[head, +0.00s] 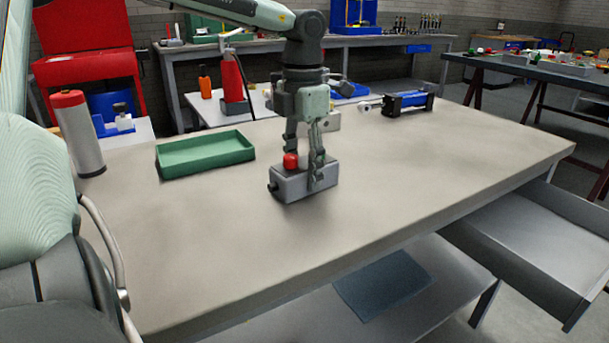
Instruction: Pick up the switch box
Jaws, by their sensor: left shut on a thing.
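The switch box (298,187) is a small grey box with a red button on top and a dark fitting on its left end. It is on or just above the beige workbench (420,180), near the middle; I cannot tell whether it touches the top. My left gripper (304,170) points down over the box from above. Its fingers are shut on the box, one at the near side and one toward the far side. The far finger is partly hidden by the red button. My right gripper is not in view.
An empty green tray (206,153) lies left of the box. A grey cylinder with a red cap (78,135) stands at the left edge. A blue and black cylinder part (407,102) lies at the back. An open drawer (530,245) juts out at right. The bench front is clear.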

